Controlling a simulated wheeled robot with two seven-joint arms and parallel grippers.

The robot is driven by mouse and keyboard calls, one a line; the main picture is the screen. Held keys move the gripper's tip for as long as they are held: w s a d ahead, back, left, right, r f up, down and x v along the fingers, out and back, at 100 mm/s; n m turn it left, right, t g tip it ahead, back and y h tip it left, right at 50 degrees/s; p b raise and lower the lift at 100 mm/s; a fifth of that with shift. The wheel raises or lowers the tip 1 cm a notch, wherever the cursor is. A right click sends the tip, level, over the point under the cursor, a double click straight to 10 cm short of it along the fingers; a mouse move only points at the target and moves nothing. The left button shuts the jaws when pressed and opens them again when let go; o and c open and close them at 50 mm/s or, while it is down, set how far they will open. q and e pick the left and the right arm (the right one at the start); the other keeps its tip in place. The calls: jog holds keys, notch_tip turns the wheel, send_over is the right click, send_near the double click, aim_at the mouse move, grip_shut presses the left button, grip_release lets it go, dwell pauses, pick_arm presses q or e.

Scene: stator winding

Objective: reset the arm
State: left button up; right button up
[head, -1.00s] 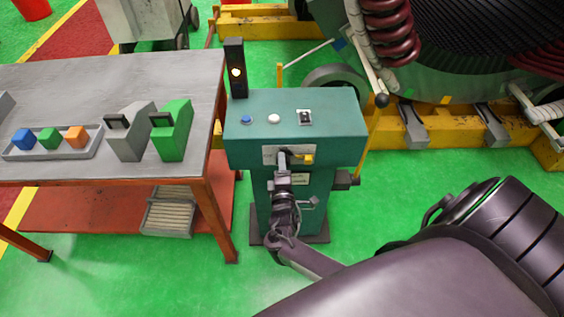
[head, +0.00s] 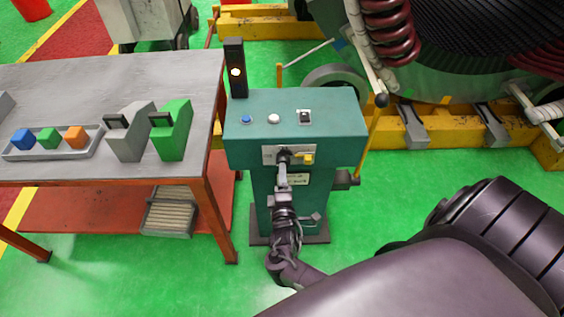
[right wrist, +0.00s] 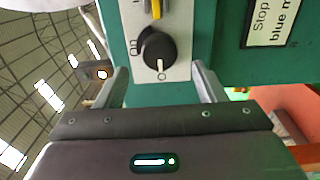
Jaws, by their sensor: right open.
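My right gripper (head: 283,174) is in front of the teal control box (head: 345,115), facing its front panel. It is open and empty. In the right wrist view its two fingers (right wrist: 163,84) stand apart, below a black round knob (right wrist: 157,50) with a white pointer line. The knob also shows in the head view (head: 283,156), just beyond the fingertips. The fingers appear clear of the knob. My left gripper is not in view.
A yellow switch (head: 308,159) sits beside the knob. The box top has a blue button (head: 246,119), a white button (head: 274,119) and a lit lamp post (head: 236,72). A workbench (head: 70,85) stands on the left.

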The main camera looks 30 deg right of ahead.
jog(key=shift+v, duration=1.35)
